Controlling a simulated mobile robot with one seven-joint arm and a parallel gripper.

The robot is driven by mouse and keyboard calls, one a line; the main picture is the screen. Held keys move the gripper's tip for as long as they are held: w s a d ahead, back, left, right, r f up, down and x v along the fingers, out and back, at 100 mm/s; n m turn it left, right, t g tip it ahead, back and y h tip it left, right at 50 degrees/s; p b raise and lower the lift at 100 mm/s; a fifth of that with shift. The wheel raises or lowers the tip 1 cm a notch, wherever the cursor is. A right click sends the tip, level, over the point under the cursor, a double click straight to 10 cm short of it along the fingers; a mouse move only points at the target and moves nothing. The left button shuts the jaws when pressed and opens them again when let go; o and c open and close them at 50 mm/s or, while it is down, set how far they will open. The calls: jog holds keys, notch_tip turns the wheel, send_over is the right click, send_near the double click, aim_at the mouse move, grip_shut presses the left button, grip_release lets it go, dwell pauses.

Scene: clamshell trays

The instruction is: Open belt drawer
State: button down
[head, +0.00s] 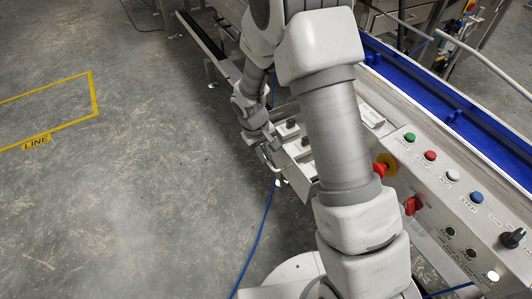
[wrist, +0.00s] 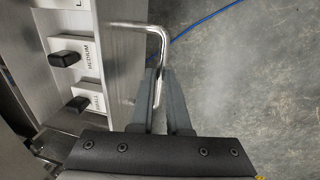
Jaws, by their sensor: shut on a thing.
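The belt drawer (head: 300,174) stands out from the side of the conveyor, and its inside shows from above. Its metal front (wrist: 119,62) runs down the wrist view. A bent bar handle (wrist: 154,30) sticks out from that front. My gripper (wrist: 164,80) is shut on the handle, with one dark finger on each side of the bar. In the head view my gripper (head: 270,152) is at the drawer's outer end, partly hidden by my arm. Inside the drawer are pale blocks with black knobs; one block (wrist: 87,52) is labelled MEDIUM. The drawer's back part is hidden by my arm.
A control panel (head: 440,178) with coloured buttons and a red emergency stop (head: 380,170) lies right of the drawer. The blue conveyor belt (head: 455,118) runs behind it. A blue cable (head: 262,232) lies on the floor. Open concrete floor (head: 130,200) fills the left.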

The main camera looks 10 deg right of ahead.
jog(key=c, duration=0.9)
grip_release()
jog(key=shift+r, duration=0.1)
jog(key=a+r+p, duration=0.1)
jog(key=r+p, duration=0.1)
jog(key=r, duration=0.3)
jog(key=s+a+r+p, duration=0.1)
jog(key=r, duration=0.5)
jog(key=a+r+p, duration=0.1)
jog(key=r+p, duration=0.1)
jog(key=r, duration=0.4)
jog(key=shift+s+p, duration=0.15)
jog(key=shift+p, duration=0.15)
jog(key=shift+d+r, duration=0.1)
